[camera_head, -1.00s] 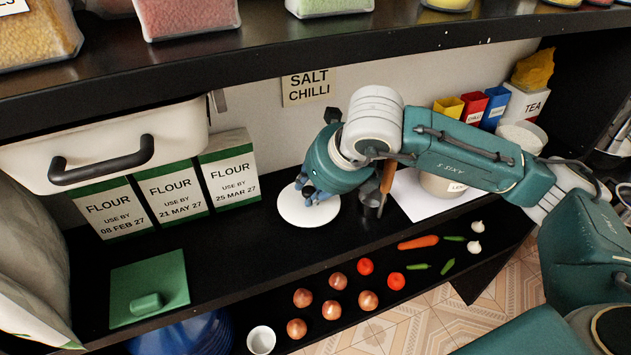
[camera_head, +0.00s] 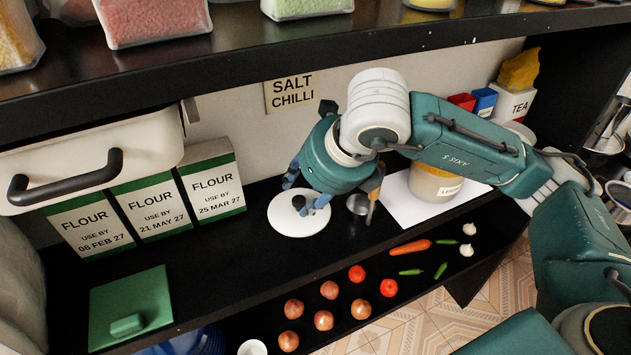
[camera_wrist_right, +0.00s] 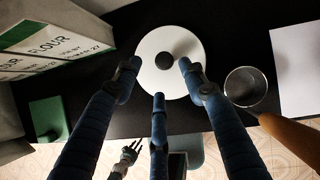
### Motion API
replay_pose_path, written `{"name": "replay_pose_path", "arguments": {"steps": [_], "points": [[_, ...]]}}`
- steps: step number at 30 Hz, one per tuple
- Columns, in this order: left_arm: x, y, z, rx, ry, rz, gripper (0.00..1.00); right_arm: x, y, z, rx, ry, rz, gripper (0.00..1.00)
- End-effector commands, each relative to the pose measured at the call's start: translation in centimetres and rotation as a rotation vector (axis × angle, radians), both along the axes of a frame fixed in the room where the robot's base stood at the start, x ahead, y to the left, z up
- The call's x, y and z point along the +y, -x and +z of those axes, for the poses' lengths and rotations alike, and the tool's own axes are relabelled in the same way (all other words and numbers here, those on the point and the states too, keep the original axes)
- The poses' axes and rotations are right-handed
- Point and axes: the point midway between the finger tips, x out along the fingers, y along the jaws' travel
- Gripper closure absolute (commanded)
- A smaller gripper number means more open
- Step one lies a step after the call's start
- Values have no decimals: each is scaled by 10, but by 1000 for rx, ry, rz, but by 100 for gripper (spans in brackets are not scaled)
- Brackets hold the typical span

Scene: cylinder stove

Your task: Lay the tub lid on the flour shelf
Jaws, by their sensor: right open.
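The tub lid (camera_head: 285,220) is a flat white disc with a black knob. It lies flat on the black flour shelf (camera_head: 235,240), right of the flour packs (camera_head: 214,190). My right gripper (camera_head: 310,199) is open over the lid, its blue fingers spread about the knob and holding nothing. In the right wrist view the whole lid (camera_wrist_right: 150,80) shows below the open fingers, the knob between them. A round tub (camera_head: 432,184) stands open on a white sheet to the right. A small dark hand low in the right wrist view seems to be my left gripper (camera_wrist_right: 127,155); its state is unclear.
A metal pan with a wooden handle (camera_head: 358,205) stands close right of the lid. A green lid-like plate (camera_head: 140,300) lies at the shelf's left. Vegetables (camera_head: 410,248) lie on a lower ledge in front. An upper shelf (camera_head: 230,60) overhangs.

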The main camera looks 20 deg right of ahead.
Motion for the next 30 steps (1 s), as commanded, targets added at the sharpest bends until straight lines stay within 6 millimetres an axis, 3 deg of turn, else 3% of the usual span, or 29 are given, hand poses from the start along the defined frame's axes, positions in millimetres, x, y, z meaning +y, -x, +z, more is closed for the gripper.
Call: {"name": "replay_pose_path", "arguments": {"steps": [6,12,30], "points": [[-2,1,-8,0,2,0,60,-6,22,38,-5,1,2,58],[-5,1,-10,1,6,-2,60,-9,33,58,-2,0,1,58],[-5,0,-10,0,5,-1,60,-10,35,61,1,1,1,58]]}}
